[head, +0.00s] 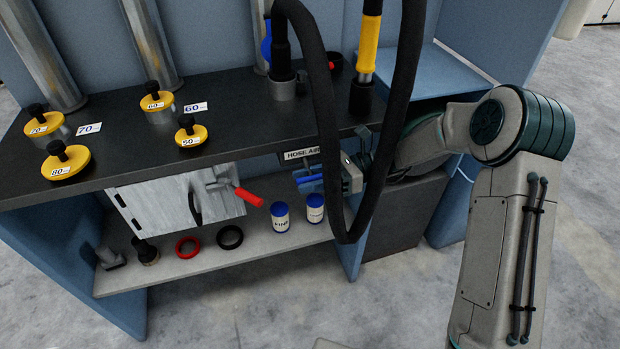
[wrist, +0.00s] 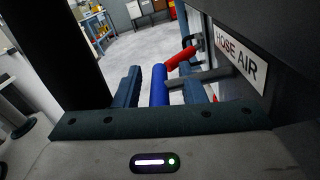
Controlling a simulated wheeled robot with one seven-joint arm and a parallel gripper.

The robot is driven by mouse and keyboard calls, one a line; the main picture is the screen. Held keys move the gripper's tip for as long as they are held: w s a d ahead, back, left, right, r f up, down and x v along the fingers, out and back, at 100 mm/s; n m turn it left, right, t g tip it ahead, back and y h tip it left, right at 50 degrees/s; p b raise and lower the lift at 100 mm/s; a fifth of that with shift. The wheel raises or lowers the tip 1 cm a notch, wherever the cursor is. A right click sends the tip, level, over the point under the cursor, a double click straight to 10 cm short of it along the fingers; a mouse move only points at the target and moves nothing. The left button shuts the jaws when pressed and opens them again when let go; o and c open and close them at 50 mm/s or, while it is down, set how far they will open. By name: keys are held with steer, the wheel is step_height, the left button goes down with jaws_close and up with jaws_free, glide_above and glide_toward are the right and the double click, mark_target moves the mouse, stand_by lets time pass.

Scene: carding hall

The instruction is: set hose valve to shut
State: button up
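The hose valve's blue handle (wrist: 158,88) shows in the wrist view, below and left of the HOSE AIR label (wrist: 236,55). The label also shows in the head view (head: 302,154), on the bench's front edge. My gripper (head: 309,180) is just under that label. In the wrist view my gripper (wrist: 160,86) is open, with one finger on each side of the blue handle. A narrow gap shows on both sides of it. The valve body is mostly hidden by my gripper and the bench edge.
A black hose (head: 325,120) hangs in a loop in front of my gripper. A red lever (head: 248,195) sticks out from a grey box (head: 160,205) to the left. Blue-capped jars (head: 280,218) stand on the shelf below. Yellow knobbed discs (head: 66,162) sit on the bench top.

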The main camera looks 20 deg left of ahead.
steer(key=p+v, duration=0.1)
steer(key=v, duration=1.3)
